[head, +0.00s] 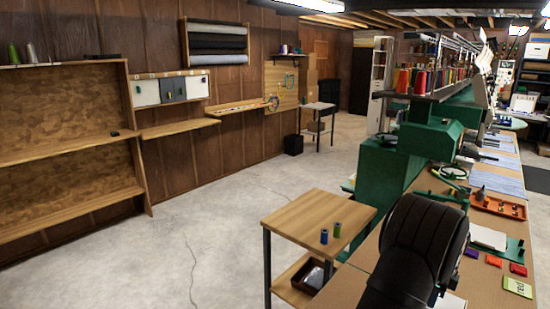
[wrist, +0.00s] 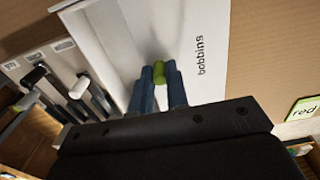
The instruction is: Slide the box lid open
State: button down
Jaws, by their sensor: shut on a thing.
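In the wrist view, a white box lid (wrist: 205,35) marked "bobbins" lies over a box on the brown worktop. My gripper (wrist: 159,69) has its two blue fingers shut on the lid's green knob (wrist: 159,76). My gripper's dark body hides the near part of the box and lid. In the head view my black arm hides my fingers and most of the box.
A green "red" card (wrist: 303,108) lies right of the lid and also shows in the head view (head: 517,287). Coloured squares (head: 494,261), an orange tray (head: 498,206) and a green machine (head: 382,175) stand along the bench. A small table (head: 318,215) with two spools is at left.

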jog(key=shift+w+d, duration=1.05)
jog(key=c, duration=1.4)
grip_release()
jog(key=shift+r, duration=3)
notch_tip(320, 180, up, 4)
